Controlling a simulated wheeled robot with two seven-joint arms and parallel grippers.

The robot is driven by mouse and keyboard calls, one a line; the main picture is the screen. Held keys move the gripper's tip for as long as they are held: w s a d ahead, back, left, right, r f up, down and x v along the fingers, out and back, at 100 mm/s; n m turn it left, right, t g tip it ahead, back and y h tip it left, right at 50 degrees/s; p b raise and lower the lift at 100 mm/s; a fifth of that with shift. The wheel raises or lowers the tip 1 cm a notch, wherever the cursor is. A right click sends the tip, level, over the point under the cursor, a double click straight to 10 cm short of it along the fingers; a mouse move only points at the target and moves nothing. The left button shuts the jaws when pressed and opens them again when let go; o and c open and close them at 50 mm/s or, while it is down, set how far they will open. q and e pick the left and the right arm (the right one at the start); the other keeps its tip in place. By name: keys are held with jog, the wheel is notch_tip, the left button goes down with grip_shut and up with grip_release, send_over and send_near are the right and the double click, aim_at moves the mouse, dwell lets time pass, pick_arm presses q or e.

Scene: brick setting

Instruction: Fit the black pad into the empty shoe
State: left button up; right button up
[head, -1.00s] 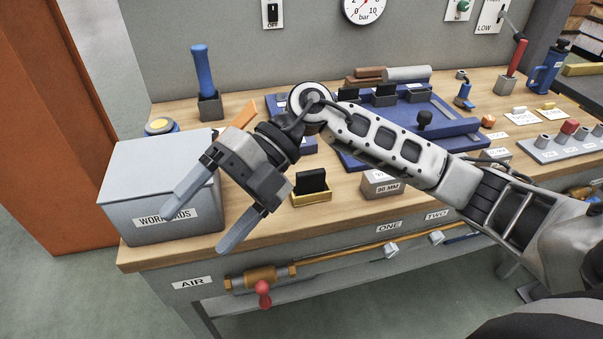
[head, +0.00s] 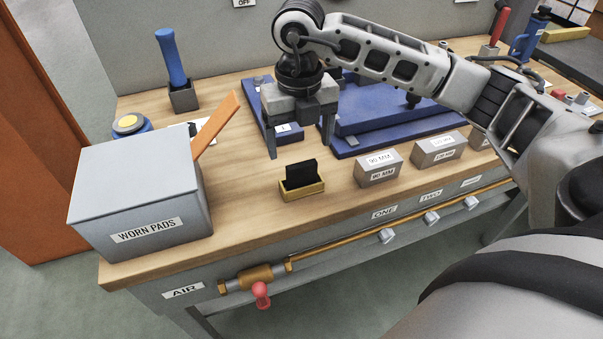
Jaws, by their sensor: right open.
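The black pad (head: 302,174) stands upright in a small yellow holder (head: 302,190) near the bench's front edge. My right gripper (head: 299,149) is open and empty, fingers pointing down, just above and behind the pad in the picture. Its fingers appear apart from the pad. The blue fixture (head: 385,115) lies behind and to the right, partly hidden by my right arm. A smaller blue block (head: 284,127) with a label is partly behind the gripper. I cannot make out the empty shoe. My left gripper is not in view.
A grey box labelled WORN PADS (head: 140,190) stands at the left, with an orange strip (head: 216,124) beside it. Grey 90 MM block (head: 378,170) and another grey block (head: 440,148) stand right of the holder. A blue-handled tool (head: 172,60) stands upright at the back left.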

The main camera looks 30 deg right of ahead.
aim_at(302, 164)
jog(key=shift+s+f+p, duration=0.15)
jog(key=shift+f+p, duration=0.2)
jog(key=shift+f, duration=1.2)
jog(key=shift+s+f+p, duration=0.1)
jog(key=shift+f+p, duration=0.2)
jog(key=shift+f, duration=1.25)
jog(key=c, duration=1.1)
